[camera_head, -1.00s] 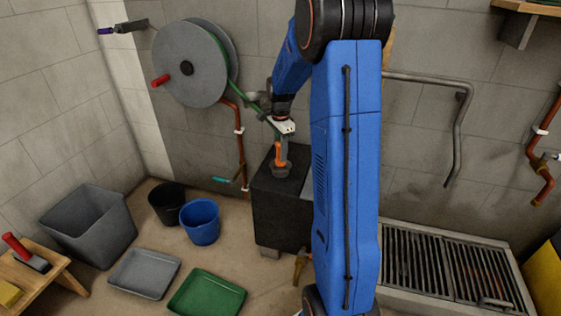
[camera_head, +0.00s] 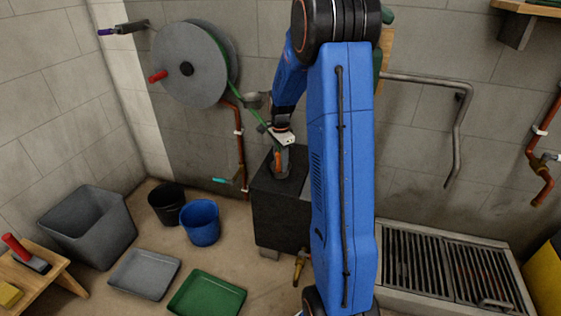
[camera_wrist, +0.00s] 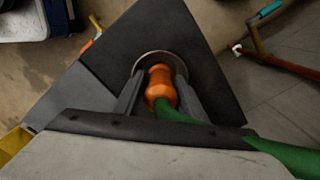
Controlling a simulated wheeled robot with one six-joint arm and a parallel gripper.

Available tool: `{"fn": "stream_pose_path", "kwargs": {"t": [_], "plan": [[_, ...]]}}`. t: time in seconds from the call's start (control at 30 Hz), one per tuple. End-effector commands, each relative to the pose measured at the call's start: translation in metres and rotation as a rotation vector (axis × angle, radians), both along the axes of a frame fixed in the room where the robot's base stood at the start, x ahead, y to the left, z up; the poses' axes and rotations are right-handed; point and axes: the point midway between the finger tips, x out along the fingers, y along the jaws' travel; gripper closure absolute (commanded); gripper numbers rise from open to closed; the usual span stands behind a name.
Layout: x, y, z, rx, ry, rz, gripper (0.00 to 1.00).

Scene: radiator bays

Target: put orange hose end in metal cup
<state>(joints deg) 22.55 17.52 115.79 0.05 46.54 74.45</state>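The orange hose end (camera_wrist: 160,88) is between the two fingers of my gripper (camera_wrist: 160,85), which look closed on its sides. The green hose (camera_wrist: 185,117) trails from it to the lower right. The far tip of the hose end lies within the round rim of the metal cup (camera_wrist: 160,54); how deep it sits cannot be told. The cup stands on a dark block, and my fingers hide parts of its rim. In the head view my gripper (camera_head: 281,150) is just above the block, with the orange hose end (camera_head: 279,160) pointing down.
The dark block (camera_head: 280,215) stands against the wall. The hose runs up to a grey reel (camera_head: 190,65). A copper pipe (camera_head: 240,140) with a teal-handled valve is left of the block. Blue (camera_head: 201,222) and black (camera_head: 166,203) buckets stand on the floor to the left.

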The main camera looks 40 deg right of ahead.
Motion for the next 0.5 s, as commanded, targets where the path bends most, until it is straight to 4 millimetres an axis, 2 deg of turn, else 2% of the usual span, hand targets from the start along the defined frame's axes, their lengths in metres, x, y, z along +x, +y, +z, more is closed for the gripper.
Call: {"fn": "stream_pose_path", "kwargs": {"t": [0.27, 0.37, 0.5], "plan": [[0.0, 0.0, 0.007, 0.0, -0.001, 0.0, 0.62], [0.001, 0.0, 0.02, -0.001, -0.003, 0.0, 0.62], [0.001, 0.0, 0.046, -0.001, -0.004, 0.0, 0.62]]}}
